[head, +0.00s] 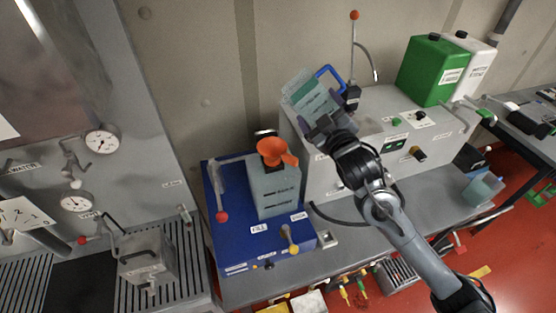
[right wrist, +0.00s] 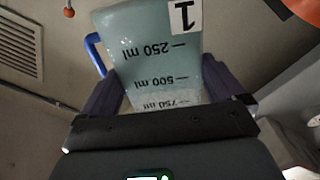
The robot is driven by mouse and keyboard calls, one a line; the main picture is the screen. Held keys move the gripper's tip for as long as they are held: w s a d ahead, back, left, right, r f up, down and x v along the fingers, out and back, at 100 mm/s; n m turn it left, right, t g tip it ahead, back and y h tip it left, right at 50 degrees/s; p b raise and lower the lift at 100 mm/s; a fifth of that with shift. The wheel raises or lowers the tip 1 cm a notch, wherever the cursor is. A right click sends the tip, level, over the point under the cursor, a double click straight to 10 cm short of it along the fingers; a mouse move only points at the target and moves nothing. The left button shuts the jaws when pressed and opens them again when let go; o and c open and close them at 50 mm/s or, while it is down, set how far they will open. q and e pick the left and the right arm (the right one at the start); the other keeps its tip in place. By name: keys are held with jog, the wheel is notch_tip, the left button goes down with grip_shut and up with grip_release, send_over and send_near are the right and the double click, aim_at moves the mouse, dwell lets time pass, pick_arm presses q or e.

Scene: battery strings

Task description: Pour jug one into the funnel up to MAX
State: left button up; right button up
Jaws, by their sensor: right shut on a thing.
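Jug one (head: 308,94) is pale and translucent with a greenish band, a blue handle (head: 330,74) and dark volume marks. My right gripper (head: 324,124) is shut on the jug and holds it tilted, up and to the right of the orange funnel (head: 271,147). In the right wrist view the jug (right wrist: 150,30) shows a "1" label and upside-down ml marks between the fingers (right wrist: 166,85). The funnel sits on top of a grey-blue tank (head: 272,180) with dark level marks. No stream shows; the liquid levels are unclear. My left gripper is out of view.
The tank stands on a blue base (head: 234,233) with a red-knobbed lever (head: 221,215) and a yellow knob (head: 293,249). A grey control box (head: 385,140) carries a green canister (head: 432,70) and a white one (head: 473,66). A thin red-tipped rod (head: 353,45) rises behind the jug.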

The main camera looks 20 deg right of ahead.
jog(key=shift+r, duration=0.35)
jog(key=shift+r+n, duration=0.1)
jog(key=shift+n, duration=0.2)
jog(key=shift+r+n+p, duration=0.2)
jog(key=shift+n+p, duration=0.1)
jog(key=shift+p, duration=0.05)
jog(key=shift+r, duration=0.1)
dwell(0.7)
jog(key=shift+r+n, duration=0.15)
jog(key=shift+n, duration=0.25)
jog(key=shift+a+r+n, duration=0.1)
jog(key=shift+r+n, duration=0.25)
jog(key=shift+n, duration=0.15)
